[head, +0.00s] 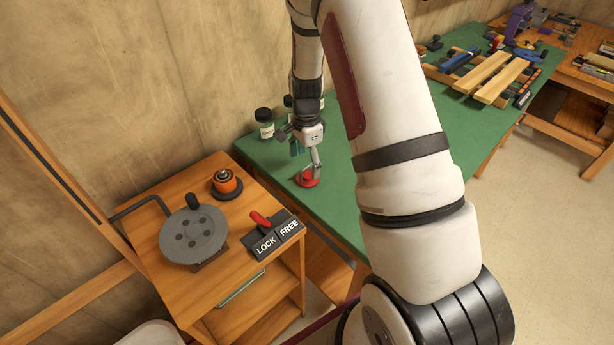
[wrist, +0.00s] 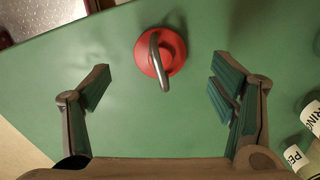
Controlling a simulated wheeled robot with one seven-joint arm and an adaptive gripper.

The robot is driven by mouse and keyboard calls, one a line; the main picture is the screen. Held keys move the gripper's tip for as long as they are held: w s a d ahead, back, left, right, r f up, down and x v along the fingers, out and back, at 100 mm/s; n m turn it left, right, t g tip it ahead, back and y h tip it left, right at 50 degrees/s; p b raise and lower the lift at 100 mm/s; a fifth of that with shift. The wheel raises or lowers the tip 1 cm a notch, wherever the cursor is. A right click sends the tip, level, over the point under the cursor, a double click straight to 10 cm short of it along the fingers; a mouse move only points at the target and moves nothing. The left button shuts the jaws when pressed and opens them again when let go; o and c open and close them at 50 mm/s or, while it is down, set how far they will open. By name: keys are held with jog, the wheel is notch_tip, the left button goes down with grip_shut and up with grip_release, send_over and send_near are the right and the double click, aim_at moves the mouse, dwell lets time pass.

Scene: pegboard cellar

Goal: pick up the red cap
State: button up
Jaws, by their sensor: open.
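The red cap (head: 309,181) lies on the green tabletop (head: 345,205), near the table's left end in the head view. It is round and has a grey metal loop on top. In the wrist view the red cap (wrist: 172,58) is ahead of my gripper, a little beyond the fingertips and roughly between their lines. My gripper (wrist: 160,82) is open and empty, its two fingers spread wide. In the head view my gripper (head: 304,154) hangs over the table at the cap, and one finger partly covers it. I cannot tell its exact height above the table.
Jars with dark lids (head: 265,122) stand beside my gripper; labelled jars (wrist: 309,150) show at the wrist view's right edge. A wooden cart (head: 170,290) at the left bears a grey disc with a crank, an orange knob and a LOCK/FREE lever. Wooden strips (head: 490,78) lie farther back.

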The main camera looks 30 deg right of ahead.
aim_at(305, 176)
notch_tip(305, 176, down, 5)
jog(key=shift+a+f+p, duration=0.1)
jog(key=shift+a+p, duration=0.05)
jog(key=shift+p, duration=0.25)
jog(key=c, duration=1)
